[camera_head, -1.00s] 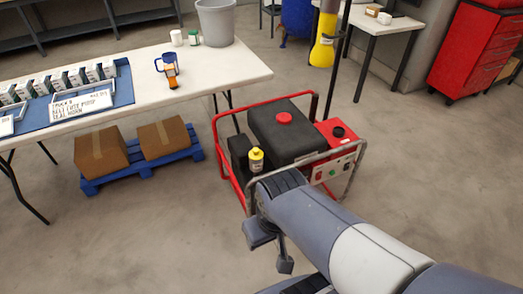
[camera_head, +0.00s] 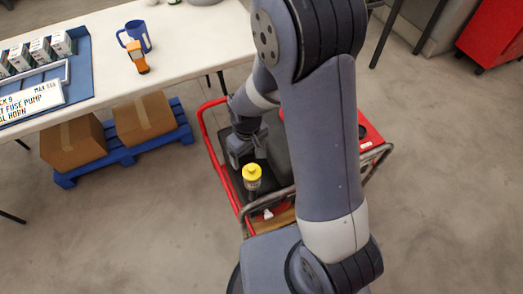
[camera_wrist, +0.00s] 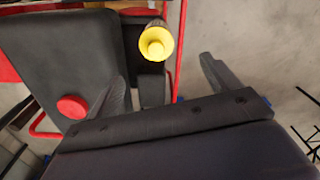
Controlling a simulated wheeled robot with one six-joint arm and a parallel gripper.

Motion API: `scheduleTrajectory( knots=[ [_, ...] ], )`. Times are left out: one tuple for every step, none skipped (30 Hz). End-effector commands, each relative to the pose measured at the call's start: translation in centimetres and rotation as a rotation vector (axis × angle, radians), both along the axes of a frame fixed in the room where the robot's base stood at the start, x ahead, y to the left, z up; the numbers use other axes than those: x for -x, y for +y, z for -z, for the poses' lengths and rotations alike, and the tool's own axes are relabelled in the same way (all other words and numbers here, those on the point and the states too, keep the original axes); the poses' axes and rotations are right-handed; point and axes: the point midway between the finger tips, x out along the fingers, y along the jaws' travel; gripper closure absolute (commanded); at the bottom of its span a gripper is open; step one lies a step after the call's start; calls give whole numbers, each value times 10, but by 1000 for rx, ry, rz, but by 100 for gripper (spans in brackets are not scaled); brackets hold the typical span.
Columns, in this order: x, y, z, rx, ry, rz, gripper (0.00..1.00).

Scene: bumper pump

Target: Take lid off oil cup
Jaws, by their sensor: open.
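The oil cup (camera_head: 252,184) stands upright on the red-framed machine, a small cup with a yellow lid (camera_head: 252,172) on top. In the wrist view the yellow lid (camera_wrist: 156,42) shows from above, beyond my fingertips and roughly between their lines. My gripper (camera_head: 250,150) is just behind and above the cup in the head view. In the wrist view my gripper (camera_wrist: 163,78) is open, its two dark fingers spread wide with nothing between them. The fingers do not appear to touch the lid. The cup's lower body is mostly hidden from above.
The machine has a red tube frame (camera_head: 216,160) and a dark tank with a red cap (camera_wrist: 72,107) close by. A white table (camera_head: 180,50) holds a blue mug (camera_head: 134,36) and an orange device (camera_head: 137,56). Boxes (camera_head: 145,117) sit on a blue pallet (camera_head: 120,152) below.

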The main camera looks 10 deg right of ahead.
Motion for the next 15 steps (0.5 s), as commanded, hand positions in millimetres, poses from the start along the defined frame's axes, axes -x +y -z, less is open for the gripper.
scheduleTrajectory(
  knots=[
    [-1, 2, 5, 1, 3, -7, 16],
    [-1, 2, 7, 1, 4, -10, 16],
    [-1, 3, 10, 2, 5, -12, 16],
    [-1, 3, 13, 2, 7, -12, 16],
    [-1, 3, 17, 2, 7, -12, 16],
    [-1, 3, 22, 2, 7, -12, 16],
    [-1, 2, 27, 3, 8, -12, 16],
    [-1, 2, 31, 3, 8, -11, 16],
    [-1, 2, 38, 3, 8, -11, 16],
    [-1, 2, 41, 3, 8, -11, 16],
    [-1, 2, 45, 2, 7, -11, 16],
    [-1, 2, 50, 2, 7, -11, 16],
    [-1, 2, 53, 2, 6, -11, 16],
    [-1, 2, 55, 2, 5, -10, 16],
    [-1, 2, 58, 2, 5, -10, 16]
  ],
)
